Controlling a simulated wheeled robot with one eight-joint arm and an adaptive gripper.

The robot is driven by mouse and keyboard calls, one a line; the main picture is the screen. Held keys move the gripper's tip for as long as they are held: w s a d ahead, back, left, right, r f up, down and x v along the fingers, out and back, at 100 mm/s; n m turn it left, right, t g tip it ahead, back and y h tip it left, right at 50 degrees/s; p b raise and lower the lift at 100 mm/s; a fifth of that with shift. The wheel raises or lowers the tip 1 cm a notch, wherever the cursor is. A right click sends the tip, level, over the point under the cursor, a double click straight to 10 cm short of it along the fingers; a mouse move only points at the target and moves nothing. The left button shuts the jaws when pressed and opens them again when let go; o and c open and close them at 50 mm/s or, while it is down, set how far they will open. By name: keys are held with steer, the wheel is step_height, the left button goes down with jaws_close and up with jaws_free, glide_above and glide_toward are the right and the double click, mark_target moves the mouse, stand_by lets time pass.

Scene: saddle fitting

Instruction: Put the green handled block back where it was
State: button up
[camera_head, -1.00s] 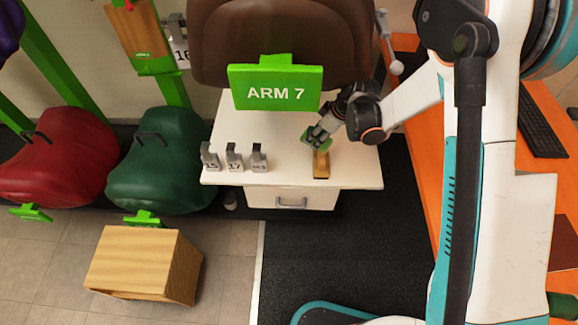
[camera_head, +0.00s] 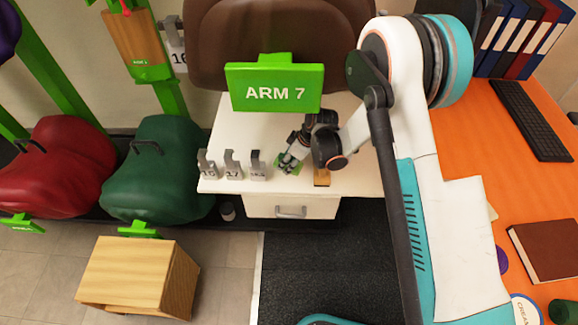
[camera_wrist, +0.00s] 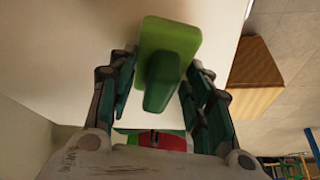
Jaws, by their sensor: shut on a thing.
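My gripper (camera_head: 290,161) is shut on the green handled block (camera_head: 286,170), above or at the white cabinet top (camera_head: 225,139). In the wrist view my gripper (camera_wrist: 160,82) has its fingers on both sides of the green handle, and the flat plate of the green block (camera_wrist: 168,34) faces away from the palm. I cannot tell whether the block touches the white surface. In the head view it is just right of the grey tagged clips and left of a small wooden block (camera_head: 321,179), partly hidden by the fingers.
Several grey numbered clips (camera_head: 231,165) stand along the front left of the cabinet top. A green "ARM 7" sign (camera_head: 274,88) stands behind, before a brown saddle (camera_head: 280,35). A wooden box (camera_head: 125,275) is on the floor; an orange desk (camera_head: 480,160) is at right.

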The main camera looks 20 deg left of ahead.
steer(key=shift+f+b, duration=0.3)
steer(key=shift+f, duration=0.85)
steer(key=shift+f, duration=0.15)
steer(key=o, duration=1)
steer(key=p+v, duration=0.4)
steer(key=v, duration=0.8)
